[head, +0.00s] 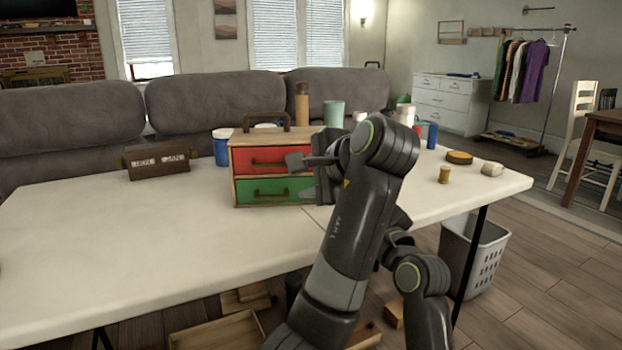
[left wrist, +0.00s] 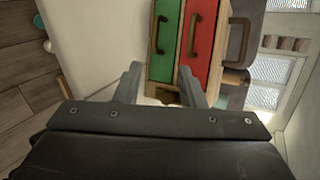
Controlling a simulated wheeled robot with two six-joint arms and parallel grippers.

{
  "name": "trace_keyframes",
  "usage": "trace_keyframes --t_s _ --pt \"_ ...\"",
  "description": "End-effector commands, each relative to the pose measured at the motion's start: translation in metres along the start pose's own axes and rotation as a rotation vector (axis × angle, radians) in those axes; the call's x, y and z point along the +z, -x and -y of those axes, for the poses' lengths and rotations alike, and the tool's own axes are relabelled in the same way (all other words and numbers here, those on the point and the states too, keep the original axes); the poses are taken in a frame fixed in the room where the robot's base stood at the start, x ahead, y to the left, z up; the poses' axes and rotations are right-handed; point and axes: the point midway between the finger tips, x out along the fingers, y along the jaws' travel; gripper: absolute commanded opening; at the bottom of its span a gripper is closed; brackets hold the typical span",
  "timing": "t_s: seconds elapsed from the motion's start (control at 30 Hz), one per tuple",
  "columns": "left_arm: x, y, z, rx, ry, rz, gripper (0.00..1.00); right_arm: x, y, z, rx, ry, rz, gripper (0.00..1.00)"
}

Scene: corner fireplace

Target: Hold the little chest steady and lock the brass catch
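The little chest (head: 236,170) is a wooden box with a red drawer (head: 252,159) above a green drawer (head: 250,190) and a brown carry handle on top. It stands upright on the white table. In the left wrist view it appears turned sideways, with the green drawer (left wrist: 167,40) left of the red one (left wrist: 205,48). My left gripper (head: 303,178) is at the chest's right front, fingers pointing left and spread apart. In the wrist view the open gripper (left wrist: 160,72) shows nothing clasped. I cannot make out the brass catch for certain. My right gripper is out of view.
A dark wooden box (head: 157,160) with a lettered label stands left of the chest. A blue container (head: 221,150) and a green cup (head: 334,113) stand behind. A small yellow spool (head: 444,175) lies right. The table's front left (head: 130,245) is clear.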

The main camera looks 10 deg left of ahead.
Motion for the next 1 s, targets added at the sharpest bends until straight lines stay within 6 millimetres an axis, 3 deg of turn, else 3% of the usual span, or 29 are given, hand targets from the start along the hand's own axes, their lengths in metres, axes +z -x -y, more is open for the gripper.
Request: trace_keyframes --t_s 0.13,0.27,1.0 --pt "-0.001 0.001 -0.003 0.028 -0.022 0.008 0.36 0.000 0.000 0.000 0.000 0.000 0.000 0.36" --pt "0.000 -0.013 -0.004 0.031 -0.024 0.010 0.36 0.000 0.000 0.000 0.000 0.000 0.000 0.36" --pt "0.001 -0.150 -0.007 0.028 -0.022 0.009 0.36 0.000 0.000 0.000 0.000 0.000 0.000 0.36"
